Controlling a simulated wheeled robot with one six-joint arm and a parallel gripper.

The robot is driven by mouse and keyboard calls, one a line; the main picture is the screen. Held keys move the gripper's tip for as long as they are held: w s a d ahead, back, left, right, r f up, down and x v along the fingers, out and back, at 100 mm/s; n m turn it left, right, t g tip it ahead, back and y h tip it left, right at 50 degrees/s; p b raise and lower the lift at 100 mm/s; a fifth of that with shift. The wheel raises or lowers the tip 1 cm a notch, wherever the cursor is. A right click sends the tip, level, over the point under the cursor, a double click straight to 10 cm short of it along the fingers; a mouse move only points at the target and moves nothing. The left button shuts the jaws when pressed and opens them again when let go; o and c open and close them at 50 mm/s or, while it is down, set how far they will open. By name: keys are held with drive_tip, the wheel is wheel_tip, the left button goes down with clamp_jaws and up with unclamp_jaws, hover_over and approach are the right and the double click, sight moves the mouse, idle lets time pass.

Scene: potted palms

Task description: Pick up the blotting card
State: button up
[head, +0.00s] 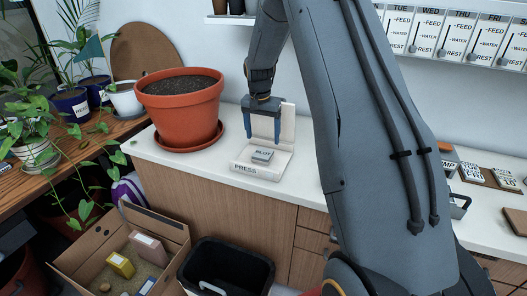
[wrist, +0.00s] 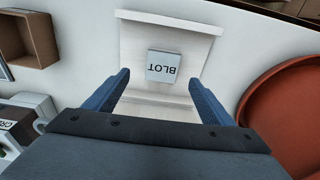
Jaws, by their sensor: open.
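The blotting card (head: 262,156) is a small pale block marked BLOT. It lies on the base of a white stand marked PRESS (head: 258,173), which has an upright back panel. In the wrist view the card (wrist: 163,66) lies beyond the fingertips, roughly centred between them, with its lettering upside down. My gripper (head: 263,130) points down above the card, in front of the back panel. Its two blue fingers are apart with nothing between them. In the wrist view my gripper (wrist: 160,77) shows both fingers either side of the card, and they look clear of it.
A large terracotta pot (head: 181,103) of soil stands on its saucer just left of the stand. A black bin (head: 232,262) and an open cardboard box (head: 70,268) stand below the counter. Labelled pieces (head: 487,175) lie on the counter at the right.

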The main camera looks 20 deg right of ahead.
sight(263, 153)
drive_tip(key=shift+w+d+f, duration=0.15)
drive_tip(key=shift+f, duration=0.15)
drive_tip(key=shift+w+d+f+p, duration=0.15)
drive_tip(key=shift+f+p, duration=0.4)
drive_tip(key=shift+f, duration=0.65)
drive_tip(key=shift+w+a+f+p, duration=0.15)
drive_tip(key=shift+f+p, duration=0.4)
drive_tip(key=shift+f, duration=0.6)
drive_tip(key=shift+w+d+f+p, duration=0.2)
drive_tip(key=shift+f+p, duration=0.35)
drive_tip(key=shift+f, duration=0.65)
drive_tip(key=shift+c, duration=0.3)
drive_tip(key=c, duration=1.1)
